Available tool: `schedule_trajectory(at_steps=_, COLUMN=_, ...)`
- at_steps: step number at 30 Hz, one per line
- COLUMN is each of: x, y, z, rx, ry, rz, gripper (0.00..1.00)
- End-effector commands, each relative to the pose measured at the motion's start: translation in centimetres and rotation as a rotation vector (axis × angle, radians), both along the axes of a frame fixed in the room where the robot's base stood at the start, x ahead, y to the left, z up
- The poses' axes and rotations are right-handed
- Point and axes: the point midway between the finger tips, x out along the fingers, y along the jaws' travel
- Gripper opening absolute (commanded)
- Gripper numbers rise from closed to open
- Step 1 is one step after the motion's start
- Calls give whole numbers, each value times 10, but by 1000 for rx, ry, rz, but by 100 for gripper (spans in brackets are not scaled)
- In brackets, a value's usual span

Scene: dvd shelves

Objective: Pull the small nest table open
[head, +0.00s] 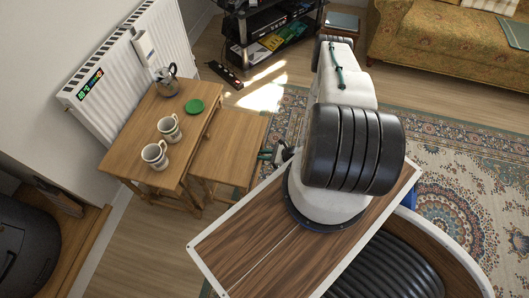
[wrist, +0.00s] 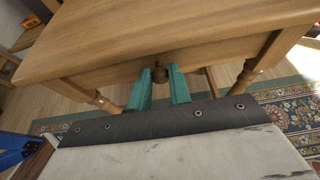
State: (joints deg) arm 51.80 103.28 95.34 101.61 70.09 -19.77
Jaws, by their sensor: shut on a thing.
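The small nest table (head: 232,143) is wooden and shows to the right of the taller nest table (head: 143,142), a little lower, with its left part hidden beneath that table. In the wrist view the small nest table's top (wrist: 150,38), front edge and turned legs fill the upper part. A round wooden knob (wrist: 160,74) sits on its front. My gripper (wrist: 162,76) has its teal fingers on either side of the knob and is shut on it. In the head view my gripper (head: 270,155) is at the small table's right side, partly hidden by my arm.
Two patterned mugs (head: 155,154), a green coaster (head: 195,106) and a metal pot (head: 167,81) stand on the taller table. A white radiator (head: 120,70) is behind it. A power strip (head: 226,75) lies on the floor. A patterned rug (head: 445,180) covers the right.

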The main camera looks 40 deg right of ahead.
Motion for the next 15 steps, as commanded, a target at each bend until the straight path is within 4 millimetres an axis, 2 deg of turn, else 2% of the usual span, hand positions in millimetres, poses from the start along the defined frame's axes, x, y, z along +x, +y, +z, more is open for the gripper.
schedule_trajectory(at_steps=3, x=3, y=-4, z=0, rx=-6, ry=-4, rz=-6, gripper=0)
schedule_trajectory(at_steps=4, x=3, y=-5, z=0, rx=-6, ry=-4, rz=-6, gripper=22)
schedule_trajectory(at_steps=6, x=2, y=-4, z=0, rx=-6, ry=-4, rz=-6, gripper=41)
schedule_trajectory(at_steps=15, x=1, y=-2, z=1, rx=-2, ry=-1, rz=-2, gripper=41)
